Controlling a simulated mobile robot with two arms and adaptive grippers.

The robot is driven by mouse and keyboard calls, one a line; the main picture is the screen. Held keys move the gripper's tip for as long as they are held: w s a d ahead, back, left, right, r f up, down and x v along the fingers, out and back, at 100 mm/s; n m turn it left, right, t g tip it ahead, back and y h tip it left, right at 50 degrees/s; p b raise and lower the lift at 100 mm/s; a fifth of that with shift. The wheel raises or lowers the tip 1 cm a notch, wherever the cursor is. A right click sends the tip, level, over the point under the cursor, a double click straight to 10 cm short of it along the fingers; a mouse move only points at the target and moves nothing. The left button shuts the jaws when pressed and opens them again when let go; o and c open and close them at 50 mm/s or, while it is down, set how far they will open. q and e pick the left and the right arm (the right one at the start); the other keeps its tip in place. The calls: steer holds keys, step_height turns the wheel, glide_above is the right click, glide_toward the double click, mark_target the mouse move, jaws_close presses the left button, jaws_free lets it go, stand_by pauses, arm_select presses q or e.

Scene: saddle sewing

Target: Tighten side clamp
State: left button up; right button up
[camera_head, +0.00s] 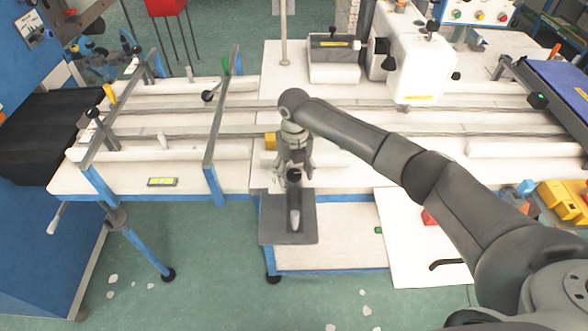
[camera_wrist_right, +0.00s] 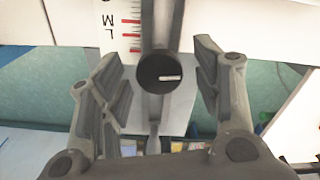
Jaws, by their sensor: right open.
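The side clamp shows a round black knob (camera_wrist_right: 165,74) with a light mark on its face, on a grey bar, in the right wrist view. In the head view the dark knob (camera_head: 294,175) sits just under my right gripper (camera_head: 295,166), above a dark grey plate (camera_head: 272,230) at the table's front edge. My right gripper (camera_wrist_right: 160,62) is open, with one finger on each side of the knob. Gaps show between the fingers and the knob in the wrist view. My left gripper is not in view.
A white sewing machine (camera_head: 418,55) stands at the back. Long rails and blue-edged crossbars (camera_head: 216,140) cover the left of the white table. A white scale with red marks (camera_wrist_right: 122,22) lies beside the knob. Yellow bins (camera_head: 562,200) stand at the right.

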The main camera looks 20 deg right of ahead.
steer(key=c, duration=1.1)
steer(key=shift+o, duration=0.2)
steer(key=shift+m, duration=0.4)
steer(key=m, duration=0.3)
steer(key=shift+r+m, duration=0.1)
steer(key=shift+m, duration=0.3)
steer(key=m, duration=0.4)
steer(key=shift+m, duration=0.3)
steer(key=m, duration=0.4)
steer(key=shift+r+m, duration=0.1)
steer(key=shift+m, duration=0.2)
steer(key=m+p, duration=0.1)
steer(key=m, duration=0.3)
steer(key=shift+w+m, duration=0.1)
steer(key=shift+m, duration=0.3)
